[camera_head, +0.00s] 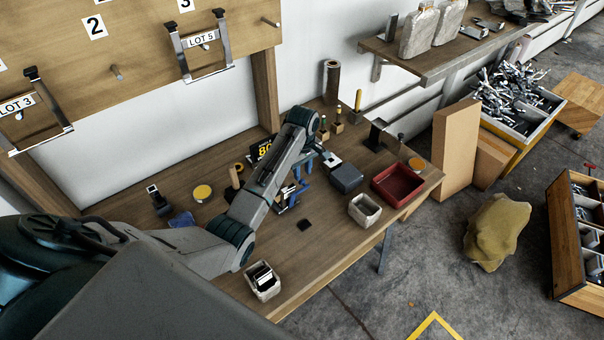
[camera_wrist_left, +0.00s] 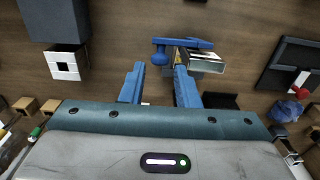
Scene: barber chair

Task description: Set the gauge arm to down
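My left gripper (camera_head: 298,182) is over the wooden bench, largely hidden by its own arm in the head view. In the wrist view my left gripper (camera_wrist_left: 157,72) has its two blue fingers apart with nothing between them. Just beyond the fingertips is a blue fixture (camera_wrist_left: 182,43) with a round blue knob (camera_wrist_left: 159,57) and a metal block (camera_wrist_left: 205,62). It is likely the gauge, but I cannot tell which part is its arm or how it is set. The right fingertip looks close to the fixture; contact cannot be told. My right gripper is not in view.
On the bench, a red tray (camera_head: 398,184), a dark grey box (camera_head: 346,178) and a pale bin (camera_head: 364,210) stand right of the gripper. Another pale bin (camera_head: 263,281) is at the front edge.

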